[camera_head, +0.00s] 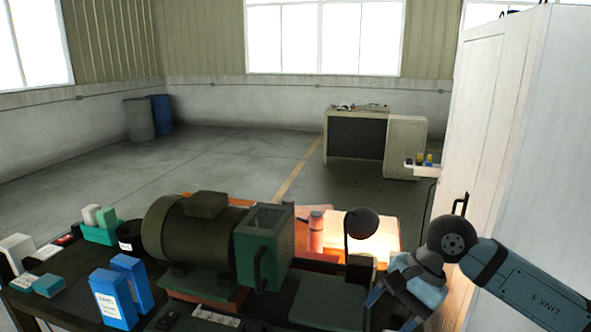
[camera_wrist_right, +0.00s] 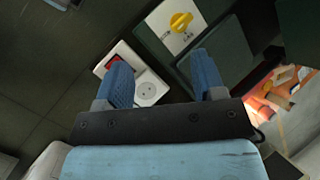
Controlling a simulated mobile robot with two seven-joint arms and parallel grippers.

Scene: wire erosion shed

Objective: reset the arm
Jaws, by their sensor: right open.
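My right arm (camera_head: 520,280) comes in from the right in the head view and bends down at a dark round joint. The right gripper sits low there, beside the workbench machine, partly hidden. In the right wrist view my right gripper (camera_wrist_right: 162,75) is open, its two blue fingers apart with nothing between them. Beyond the fingers is a dark surface with a white plate carrying a yellow knob (camera_wrist_right: 181,21) and a white plate with a red switch (camera_wrist_right: 116,66) and a round socket (camera_wrist_right: 147,88). My left gripper is in neither view.
A dark motor (camera_head: 190,235) with a green housing (camera_head: 263,245) fills the bench middle. Blue boxes (camera_head: 113,298) stand left. A lit desk lamp (camera_head: 361,223) and tall white cabinet (camera_head: 500,130) are near my right arm. The floor (camera_head: 230,155) behind is largely free.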

